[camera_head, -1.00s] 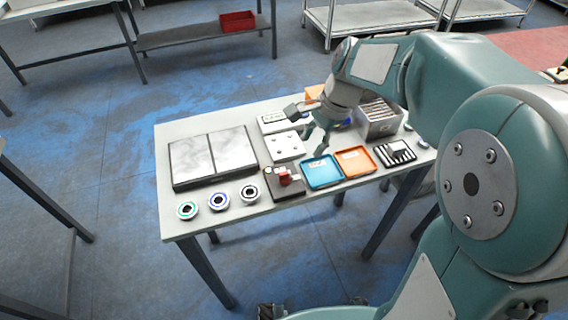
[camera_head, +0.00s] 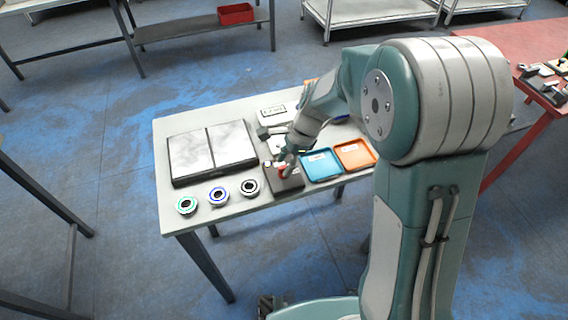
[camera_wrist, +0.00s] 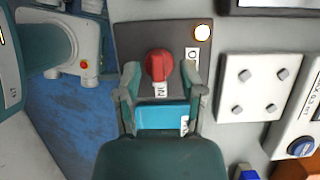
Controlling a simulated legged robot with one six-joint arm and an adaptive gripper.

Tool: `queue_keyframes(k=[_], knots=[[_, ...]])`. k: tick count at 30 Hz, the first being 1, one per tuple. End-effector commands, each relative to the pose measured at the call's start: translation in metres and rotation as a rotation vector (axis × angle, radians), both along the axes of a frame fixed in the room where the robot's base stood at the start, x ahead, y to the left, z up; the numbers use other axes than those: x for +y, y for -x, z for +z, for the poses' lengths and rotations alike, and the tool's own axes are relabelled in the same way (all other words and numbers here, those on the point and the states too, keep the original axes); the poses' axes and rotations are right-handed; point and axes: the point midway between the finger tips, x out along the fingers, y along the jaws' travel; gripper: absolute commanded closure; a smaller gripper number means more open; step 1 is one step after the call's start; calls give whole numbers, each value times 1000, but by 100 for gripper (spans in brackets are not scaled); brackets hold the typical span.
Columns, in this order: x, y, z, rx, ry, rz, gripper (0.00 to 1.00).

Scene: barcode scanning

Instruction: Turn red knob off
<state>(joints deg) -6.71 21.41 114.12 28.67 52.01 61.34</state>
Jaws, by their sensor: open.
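The red knob (camera_wrist: 158,66) sits on a dark grey panel (camera_wrist: 132,36) in the wrist view, with a white label marked "IN" just below it and an "O" label to its right. My gripper (camera_wrist: 160,82) is open, with one finger on each side of the knob; I cannot tell if they touch it. In the head view, my gripper (camera_head: 284,160) is over the dark panel (camera_head: 288,184) at the table's front, and the knob (camera_head: 282,171) is partly hidden by it.
A blue tray (camera_head: 321,166) and an orange tray (camera_head: 355,154) lie right of the panel. Several round ringed pieces (camera_head: 218,196) stand to its left, before a two-part dark-framed board (camera_head: 212,153). A white plate with pegs (camera_wrist: 260,87) lies beside the panel.

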Motion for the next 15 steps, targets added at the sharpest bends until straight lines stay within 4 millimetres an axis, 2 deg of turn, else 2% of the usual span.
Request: queue_keyframes(k=[3, 10, 11, 12, 14, 15], knots=[[2, 1, -6, 1, 0, 0, 49], [3, 1, -7, -1, 1, 1, 49], [3, 1, -7, -1, 1, 1, 53], [3, 1, -7, -1, 1, 1, 71], [3, 1, -7, -1, 1, 1, 98], [3, 1, -7, -1, 1, 1, 100]])
